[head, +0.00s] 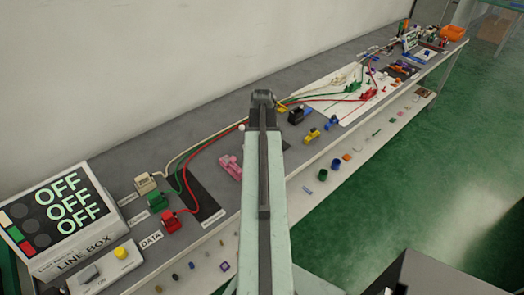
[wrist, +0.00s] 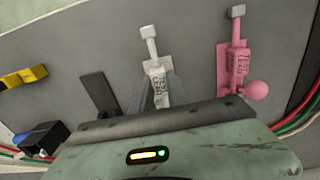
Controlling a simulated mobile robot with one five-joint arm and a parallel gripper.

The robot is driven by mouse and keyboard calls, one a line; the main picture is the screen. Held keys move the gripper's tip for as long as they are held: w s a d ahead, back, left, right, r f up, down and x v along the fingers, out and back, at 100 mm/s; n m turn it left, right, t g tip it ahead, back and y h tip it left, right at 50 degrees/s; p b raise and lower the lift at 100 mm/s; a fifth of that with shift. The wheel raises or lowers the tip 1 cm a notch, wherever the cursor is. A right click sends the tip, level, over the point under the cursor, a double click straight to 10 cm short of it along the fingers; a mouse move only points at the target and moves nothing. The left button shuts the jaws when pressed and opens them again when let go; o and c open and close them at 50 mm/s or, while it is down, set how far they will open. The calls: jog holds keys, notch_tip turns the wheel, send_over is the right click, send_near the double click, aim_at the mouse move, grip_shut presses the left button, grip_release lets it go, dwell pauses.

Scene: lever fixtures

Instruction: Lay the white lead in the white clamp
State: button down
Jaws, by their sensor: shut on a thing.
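My gripper (wrist: 158,90) is shut, and its grip point is mostly hidden by its housing. The white lead (head: 195,148) runs from a white plug block along the bench and passes behind my arm in the head view. The white clamp (wrist: 157,75) lies just beyond my gripper in the wrist view, with printed lettering and a square tip pointing away. My arm hides its body in the head view. A small white ball (head: 240,127) shows left of my arm. I cannot see the lead lying in the clamp.
A pink clamp (wrist: 238,65) with a ball stands beside the white one. A black block (wrist: 42,137) and a yellow part (wrist: 22,77) lie on the other side. Green and red leads (head: 190,190) run close by. The line box (head: 62,222) reads OFF on three rows.

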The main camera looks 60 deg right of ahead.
jog(key=shift+f, duration=0.1)
jog(key=shift+f+b, duration=0.55)
jog(key=shift+b, duration=0.1)
jog(key=c, duration=0.7)
grip_release()
jog(key=shift+c, duration=0.2)
jog(key=shift+r, duration=0.2)
notch_tip(320, 180, up, 7)
jog(key=p, duration=0.7)
jog(key=shift+f, duration=0.1)
